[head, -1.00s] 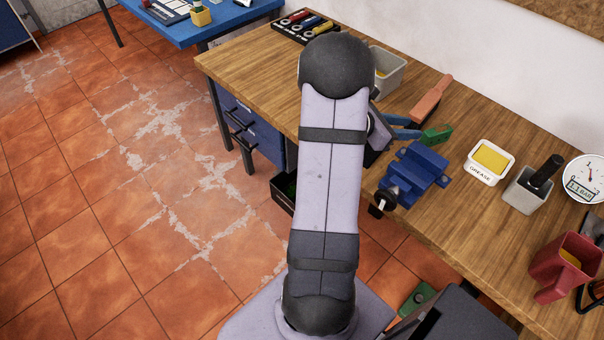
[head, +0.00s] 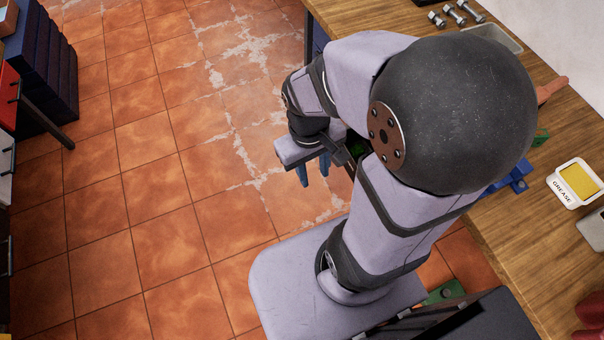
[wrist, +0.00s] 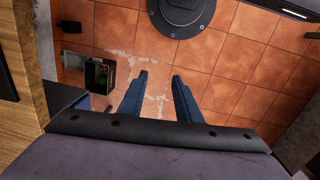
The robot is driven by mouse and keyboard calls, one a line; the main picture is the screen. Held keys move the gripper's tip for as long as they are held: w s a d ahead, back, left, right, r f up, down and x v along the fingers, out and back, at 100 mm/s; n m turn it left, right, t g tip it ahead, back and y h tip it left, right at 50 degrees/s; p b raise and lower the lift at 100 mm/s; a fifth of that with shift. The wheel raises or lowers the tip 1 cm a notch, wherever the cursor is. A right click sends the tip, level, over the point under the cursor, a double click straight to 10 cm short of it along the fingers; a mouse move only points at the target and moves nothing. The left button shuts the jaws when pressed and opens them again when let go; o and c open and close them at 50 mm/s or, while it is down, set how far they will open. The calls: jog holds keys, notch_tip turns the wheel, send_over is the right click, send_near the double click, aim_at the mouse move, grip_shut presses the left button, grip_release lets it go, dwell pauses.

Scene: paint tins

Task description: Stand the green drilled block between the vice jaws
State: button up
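A green block (head: 541,137) shows in the head view on the bench, partly hidden behind my arm; its hole cannot be made out clearly. The blue vice (head: 514,181) is mostly covered by my arm, with only a corner showing, and its jaws are hidden. My gripper (head: 314,180) hangs off the bench to the left, over the tiled floor, well apart from the block and vice. In the wrist view my gripper (wrist: 160,75) has its two blue fingers spread, with only floor between them. Neither block nor vice is recognisable in the wrist view.
The wooden bench (head: 490,240) carries a grease tub (head: 575,183), metal bolts (head: 457,14) and a grey bin (head: 494,37). A dark box (wrist: 98,73) with something green inside shows in the wrist view. Another green piece (head: 444,292) lies beside my base. The floor at left is open.

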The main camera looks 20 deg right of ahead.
jog(key=a+y, duration=0.1)
jog(key=a, duration=0.2)
jog(key=shift+s+r+m, duration=0.1)
jog(key=shift+m, duration=0.2)
jog(key=shift+o, duration=0.9)
jog(key=shift+a, duration=0.1)
jog(key=o, duration=1.4)
